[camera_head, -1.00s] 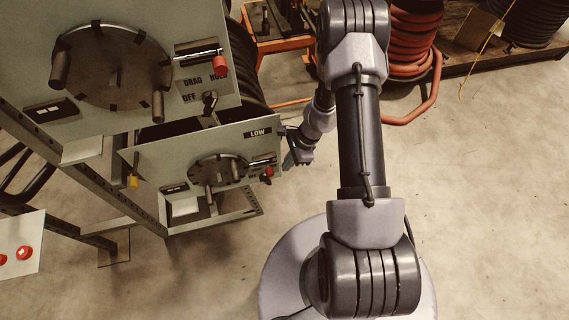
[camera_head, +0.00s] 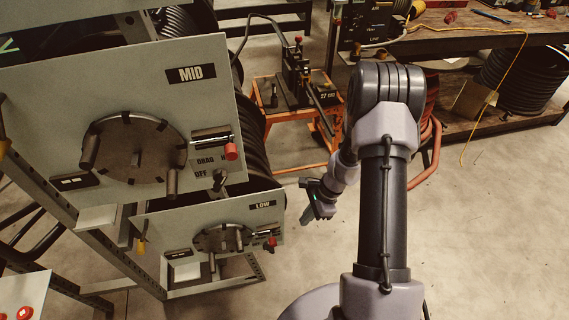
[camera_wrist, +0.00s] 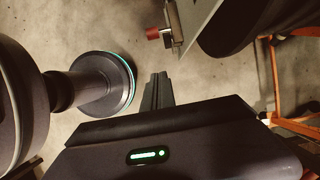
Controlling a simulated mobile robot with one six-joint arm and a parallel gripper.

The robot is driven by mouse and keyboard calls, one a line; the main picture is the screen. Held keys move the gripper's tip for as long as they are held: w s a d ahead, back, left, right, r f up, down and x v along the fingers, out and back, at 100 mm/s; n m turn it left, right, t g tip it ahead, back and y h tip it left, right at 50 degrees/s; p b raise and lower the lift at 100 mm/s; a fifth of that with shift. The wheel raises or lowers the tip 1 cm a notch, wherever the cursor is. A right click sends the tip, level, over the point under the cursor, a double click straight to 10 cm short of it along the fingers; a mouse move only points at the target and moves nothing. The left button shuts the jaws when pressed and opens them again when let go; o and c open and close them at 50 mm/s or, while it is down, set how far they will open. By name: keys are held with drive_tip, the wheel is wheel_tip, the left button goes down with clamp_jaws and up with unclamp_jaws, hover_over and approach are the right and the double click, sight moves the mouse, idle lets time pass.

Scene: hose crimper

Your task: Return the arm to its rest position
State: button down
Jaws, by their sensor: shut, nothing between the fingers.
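My gripper (camera_head: 308,213) hangs low at the end of my folded arm, just right of the panel marked LOW (camera_head: 217,236), with a gap between them. In the wrist view my gripper (camera_wrist: 157,92) shows its fingers together and empty, pointing over bare floor. The dark body of the gripper with a green light fills the bottom of that view. My upper arm stands upright in front of the head camera and hides part of what is behind it.
The panel marked MID (camera_head: 128,120) carries a round handled disc and a red-tipped lever. The LOW panel's red knob (camera_wrist: 153,33) is close by. An orange stand (camera_head: 300,118) holds a machine behind. A workbench (camera_head: 455,60) is at the back right. Floor at right is clear.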

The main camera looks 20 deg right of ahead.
drive_tip(key=a+r+n+t+h, duration=0.1)
drive_tip(key=a+r+n, duration=0.35)
drive_tip(key=r, duration=0.95)
drive_tip(key=a+r+n+t, duration=0.1)
drive_tip(key=a+r+n, duration=0.35)
drive_tip(key=r, duration=0.85)
drive_tip(key=s+a+r+n+t+h, duration=0.1)
drive_tip(key=s+a+r+n+t, duration=0.2)
drive_tip(key=s+r, duration=0.8)
drive_tip(key=s+a+n, duration=0.2)
drive_tip(key=s+n, duration=0.1)
drive_tip(key=s, duration=0.1)
drive_tip(key=shift+s+a+r, duration=0.2)
drive_tip(key=shift+a+r, duration=0.05)
drive_tip(key=shift+a, duration=0.05)
